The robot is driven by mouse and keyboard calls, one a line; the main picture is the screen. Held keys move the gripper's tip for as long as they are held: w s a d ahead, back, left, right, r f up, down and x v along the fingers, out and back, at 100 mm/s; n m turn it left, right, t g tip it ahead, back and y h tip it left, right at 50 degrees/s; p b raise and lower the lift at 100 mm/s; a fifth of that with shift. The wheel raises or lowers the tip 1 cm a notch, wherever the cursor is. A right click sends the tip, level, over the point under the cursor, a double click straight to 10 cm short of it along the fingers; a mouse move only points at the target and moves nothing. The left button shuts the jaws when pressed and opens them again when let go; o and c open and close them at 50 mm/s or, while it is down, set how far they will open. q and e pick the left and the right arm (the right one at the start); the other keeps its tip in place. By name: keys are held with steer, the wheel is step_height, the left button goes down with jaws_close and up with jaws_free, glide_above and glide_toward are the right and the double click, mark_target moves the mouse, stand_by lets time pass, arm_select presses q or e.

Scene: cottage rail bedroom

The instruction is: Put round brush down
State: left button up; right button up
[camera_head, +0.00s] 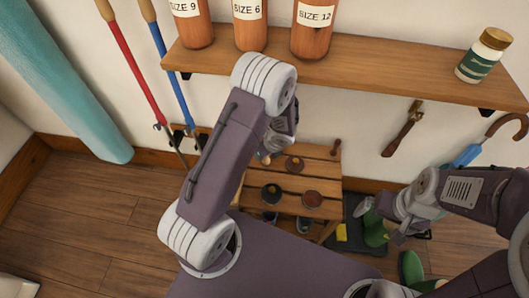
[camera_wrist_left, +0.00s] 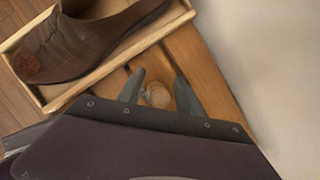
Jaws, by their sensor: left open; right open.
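My left gripper (camera_wrist_left: 158,90) is open in the left wrist view. A small round beige thing (camera_wrist_left: 156,94), probably the round brush, sits between its fingers above or on the slatted wooden bench (camera_wrist_left: 204,72), with no clear grip on it. In the head view, my left arm hides most of the left gripper and this spot; the bench (camera_head: 325,170) shows beside it. My right gripper (camera_head: 390,218) is open and empty at the right, in front of green boots.
A brown shoe (camera_wrist_left: 88,42) sits in a wooden tray (camera_wrist_left: 165,28) on the bench. Round tins (camera_head: 312,199) stand on the bench. A wall shelf (camera_head: 375,74) with bottles is above. Green boots (camera_head: 411,268) and a blue umbrella (camera_head: 466,155) are at the right.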

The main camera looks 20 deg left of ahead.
arm_select(q)
steer(key=p+v, duration=0.7)
steer(key=v, duration=0.5)
steer(key=s+r+n+h, duration=0.1)
steer(key=s+r+n, duration=0.2)
steer(key=n, duration=0.5)
steer(key=s+r+n+h, duration=0.1)
steer(key=s+r+n, duration=0.2)
steer(key=s+n, duration=0.2)
steer(key=s+r+n+g+h, duration=0.1)
steer(key=s+r+n+h, duration=0.1)
steer(key=n, duration=0.9)
steer(key=s+r, duration=0.1)
steer(key=s, duration=0.1)
steer(key=shift+s+n, duration=0.3)
steer(key=shift+s, duration=0.1)
steer(key=shift+r, duration=0.15)
